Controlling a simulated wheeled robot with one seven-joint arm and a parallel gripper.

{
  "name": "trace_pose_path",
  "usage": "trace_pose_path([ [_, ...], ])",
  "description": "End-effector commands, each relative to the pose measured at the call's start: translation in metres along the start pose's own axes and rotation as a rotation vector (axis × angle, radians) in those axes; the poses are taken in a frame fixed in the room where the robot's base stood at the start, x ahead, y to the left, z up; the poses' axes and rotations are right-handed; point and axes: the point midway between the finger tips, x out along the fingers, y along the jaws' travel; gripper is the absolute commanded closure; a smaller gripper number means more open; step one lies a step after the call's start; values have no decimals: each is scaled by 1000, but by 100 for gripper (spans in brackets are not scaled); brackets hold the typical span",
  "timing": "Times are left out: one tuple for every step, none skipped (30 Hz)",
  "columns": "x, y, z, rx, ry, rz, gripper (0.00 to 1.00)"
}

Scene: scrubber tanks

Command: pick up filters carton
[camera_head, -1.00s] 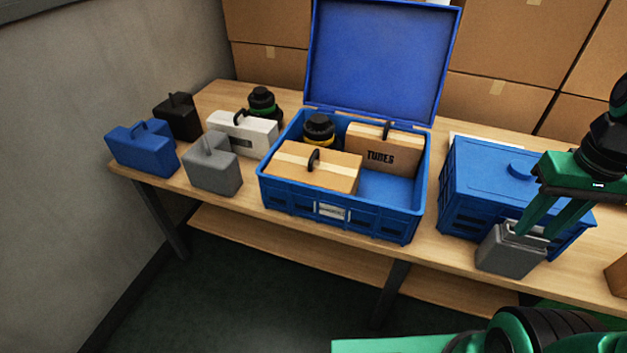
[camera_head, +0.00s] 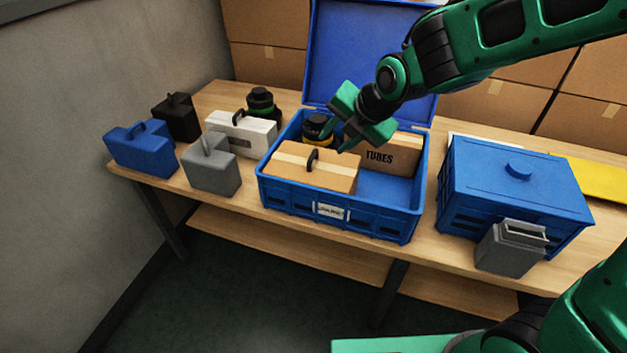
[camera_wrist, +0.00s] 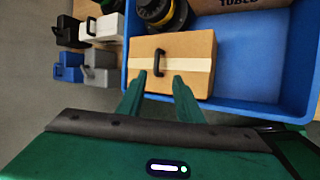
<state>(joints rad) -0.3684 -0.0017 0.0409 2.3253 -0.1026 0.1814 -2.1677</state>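A brown carton (camera_head: 312,175) with a pale tape strip and a black handle (camera_head: 313,159) lies in the front left of the open blue crate (camera_head: 370,223). No label is readable on it. It also shows in the wrist view (camera_wrist: 187,50), with its handle (camera_wrist: 159,62) facing me. Another carton (camera_head: 405,156), marked TUBES, stands behind it to the right. My gripper (camera_head: 335,142) is over the crate, open and empty. In the wrist view its two fingers (camera_wrist: 158,82) are spread, with the tips near the carton's near edge and the handle roughly between them. I cannot tell the exact height gap.
A black, yellow-ringed canister (camera_head: 318,128) stands behind the carton. The raised blue lid (camera_head: 350,60) is behind the crate. Blue, grey, white and black cases stand left. A grey container (camera_head: 508,255) and closed blue box (camera_head: 515,185) stand right. The crate's front right floor is clear.

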Motion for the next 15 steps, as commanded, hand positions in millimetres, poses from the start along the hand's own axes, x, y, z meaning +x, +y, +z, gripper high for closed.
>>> trace_pose_path([
  [3,4,-3,-25,4,6,67],
  [5,5,-4,-35,5,9,67],
  [9,6,-5,-44,6,12,67],
  [12,7,-5,-47,6,13,67],
  [16,7,-5,-48,7,12,67],
  [21,7,-5,-48,8,11,67],
  [25,7,-5,-48,8,11,67],
  [29,7,-6,-47,8,11,67],
  [35,6,-6,-47,8,11,67],
  [39,7,-5,-46,8,11,67],
  [42,7,-5,-46,7,11,67],
  [47,7,-4,-45,6,12,67],
  [50,7,-4,-45,6,12,67],
  [52,7,-4,-45,6,11,67],
  [55,7,-4,-44,6,11,67],
])
